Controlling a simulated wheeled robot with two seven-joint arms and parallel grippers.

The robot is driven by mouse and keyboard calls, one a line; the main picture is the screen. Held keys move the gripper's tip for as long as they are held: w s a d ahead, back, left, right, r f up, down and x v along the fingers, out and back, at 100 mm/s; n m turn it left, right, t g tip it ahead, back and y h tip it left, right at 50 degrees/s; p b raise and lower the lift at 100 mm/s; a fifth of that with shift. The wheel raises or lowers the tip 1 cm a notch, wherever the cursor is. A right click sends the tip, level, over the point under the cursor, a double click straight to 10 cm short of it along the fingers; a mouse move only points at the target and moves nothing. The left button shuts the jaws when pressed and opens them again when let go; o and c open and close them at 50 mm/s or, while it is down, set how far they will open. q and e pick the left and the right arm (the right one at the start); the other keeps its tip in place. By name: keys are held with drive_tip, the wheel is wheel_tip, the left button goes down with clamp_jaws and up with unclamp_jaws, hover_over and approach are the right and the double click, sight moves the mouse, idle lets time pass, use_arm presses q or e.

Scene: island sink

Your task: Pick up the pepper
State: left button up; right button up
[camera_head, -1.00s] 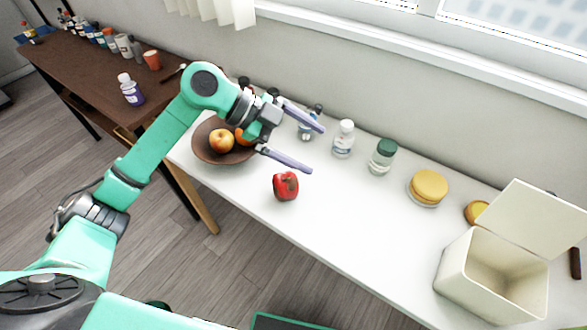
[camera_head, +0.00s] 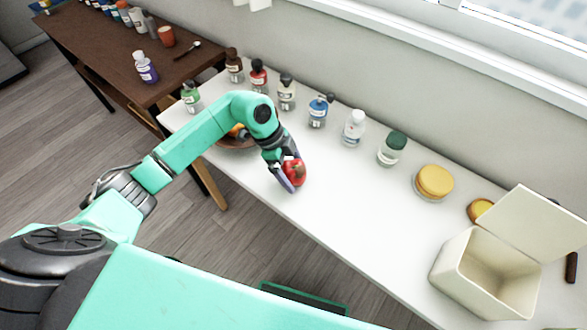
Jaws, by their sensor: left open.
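The red pepper (camera_head: 295,172) is on the white table near its front edge, in the middle of the head view. My left gripper (camera_head: 293,176) points down at it, with its purple-grey fingers on either side of the pepper. The gripper is open; I cannot tell whether the fingers touch the pepper. Part of the pepper is hidden by the near finger and the gripper body. My right gripper is not in view.
A brown fruit bowl (camera_head: 236,143) is partly hidden behind my left arm. Several bottles, including a blue one (camera_head: 319,111) and a green-capped jar (camera_head: 392,149), line the back. An open cream box (camera_head: 487,277) stands at right. The table between is clear.

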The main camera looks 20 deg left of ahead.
use_arm(q)
drive_tip(key=shift+d+f, duration=0.1)
drive_tip(key=shift+f, duration=0.1)
drive_tip(key=c, duration=1.2)
drive_tip(key=shift+c, duration=0.2)
drive_tip(key=shift+w+r, duration=0.1)
